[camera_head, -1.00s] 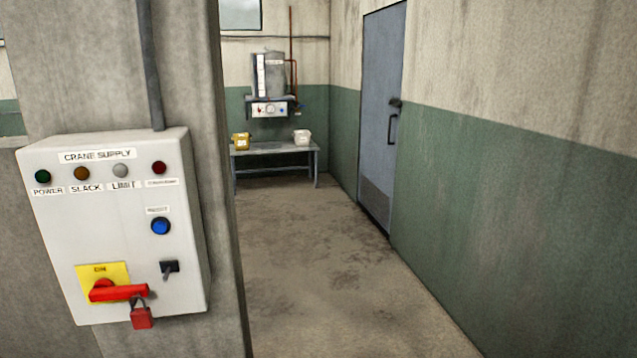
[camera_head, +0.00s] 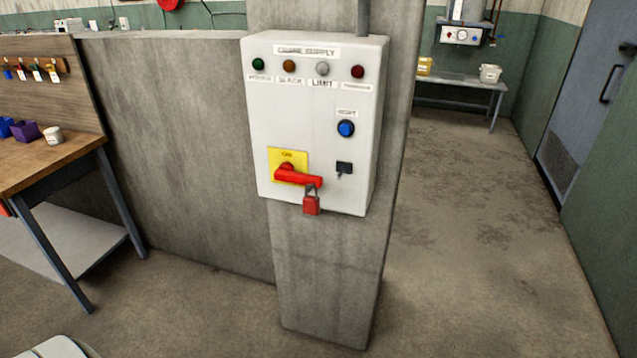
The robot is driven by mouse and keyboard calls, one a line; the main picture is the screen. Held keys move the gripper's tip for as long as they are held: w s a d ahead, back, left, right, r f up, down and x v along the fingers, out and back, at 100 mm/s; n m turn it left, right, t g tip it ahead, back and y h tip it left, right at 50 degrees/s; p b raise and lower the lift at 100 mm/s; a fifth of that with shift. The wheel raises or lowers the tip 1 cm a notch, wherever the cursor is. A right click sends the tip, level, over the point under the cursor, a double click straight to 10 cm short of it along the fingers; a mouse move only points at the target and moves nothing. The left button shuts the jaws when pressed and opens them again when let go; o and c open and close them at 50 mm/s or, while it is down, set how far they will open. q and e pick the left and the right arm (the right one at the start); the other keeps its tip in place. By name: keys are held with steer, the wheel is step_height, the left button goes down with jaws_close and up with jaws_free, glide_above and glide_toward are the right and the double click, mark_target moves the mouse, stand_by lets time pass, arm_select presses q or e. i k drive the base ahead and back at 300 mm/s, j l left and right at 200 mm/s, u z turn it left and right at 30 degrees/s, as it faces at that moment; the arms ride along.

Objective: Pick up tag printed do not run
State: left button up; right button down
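No tag with readable "do not run" print shows. Several small pale tags (camera_head: 38,74) with coloured tops hang in a row from a wooden rail on the brown back panel (camera_head: 85,95) at the far left. Their print is too small to read. The panel rises behind a wooden-topped workbench (camera_head: 60,165), partly cut off by the left edge. Neither of my grippers is in view.
A white crane supply box (camera_head: 315,120) with a red switch handle and red padlock (camera_head: 311,203) is on a concrete pillar (camera_head: 325,270). Purple bin (camera_head: 25,131) and white pot (camera_head: 53,135) stand on the bench. Floor (camera_head: 470,270) right of the pillar is clear.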

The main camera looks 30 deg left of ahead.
mark_target(20, 70)
steer(key=u, duration=2.5)
steer(key=i+j+u, duration=0.35)
steer(key=i, duration=0.75)
steer(key=i+j+u, duration=0.1)
steer(key=i+u, duration=0.25)
steer(key=i, duration=0.75)
steer(key=i+j+z, duration=0.1)
steer(key=i+z, duration=0.2)
steer(key=i, duration=0.25)
steer(key=i+j+z, duration=0.35)
steer(key=i, duration=0.2)
steer(key=i+j+z, duration=0.3)
steer(key=i, duration=0.2)
